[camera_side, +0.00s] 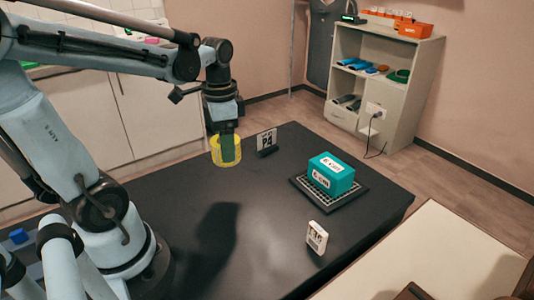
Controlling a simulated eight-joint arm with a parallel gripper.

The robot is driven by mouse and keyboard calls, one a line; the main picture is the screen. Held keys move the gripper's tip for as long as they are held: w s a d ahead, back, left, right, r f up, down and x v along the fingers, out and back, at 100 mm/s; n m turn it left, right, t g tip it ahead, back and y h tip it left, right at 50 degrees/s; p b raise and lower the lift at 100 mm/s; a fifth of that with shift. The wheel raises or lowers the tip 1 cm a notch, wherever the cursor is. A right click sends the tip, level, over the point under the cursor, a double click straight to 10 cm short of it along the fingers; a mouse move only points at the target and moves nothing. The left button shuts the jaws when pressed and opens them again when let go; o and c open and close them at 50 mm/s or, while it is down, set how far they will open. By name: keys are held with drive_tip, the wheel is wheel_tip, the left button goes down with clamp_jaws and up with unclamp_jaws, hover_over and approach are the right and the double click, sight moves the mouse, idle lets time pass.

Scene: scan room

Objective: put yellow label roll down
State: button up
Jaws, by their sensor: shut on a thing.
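The yellow label roll (217,155) is a bright yellow ring at the upper left part of the black table (270,225). My gripper (228,150) points straight down over it and is shut on its wall, with a green finger showing in front of the ring. The roll looks upright, with its opening facing up. I cannot tell whether its underside touches the table or hangs above it. The second finger is hidden.
A teal box (331,172) sits on a dark gridded tray (347,202) at the right. The middle of the table is clear. A shelf unit (386,90) stands behind.

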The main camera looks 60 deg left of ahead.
drive_tip(key=s+d+r+m, duration=0.1)
drive_tip(key=s+d+m, duration=0.1)
drive_tip(key=d, duration=0.7)
drive_tip(key=s+d+m, duration=0.2)
drive_tip(key=d+m, duration=0.1)
drive_tip(key=d, duration=0.5)
drive_tip(key=s+d+m, duration=0.6)
drive_tip(key=s+d, duration=0.3)
drive_tip(key=s, duration=0.5)
drive_tip(key=w+a+f, duration=0.2)
drive_tip(key=w, duration=0.1)
drive_tip(key=w+a+f, duration=0.1)
drive_tip(key=w+f, duration=0.2)
drive_tip(key=w+a+f, duration=0.2)
drive_tip(key=w, duration=0.2)
drive_tip(key=shift+a+f, duration=0.25)
drive_tip(key=shift+a, duration=0.05)
drive_tip(key=shift+f, duration=2)
drive_tip(key=shift+f, duration=0.15)
drive_tip(key=o, duration=1.1)
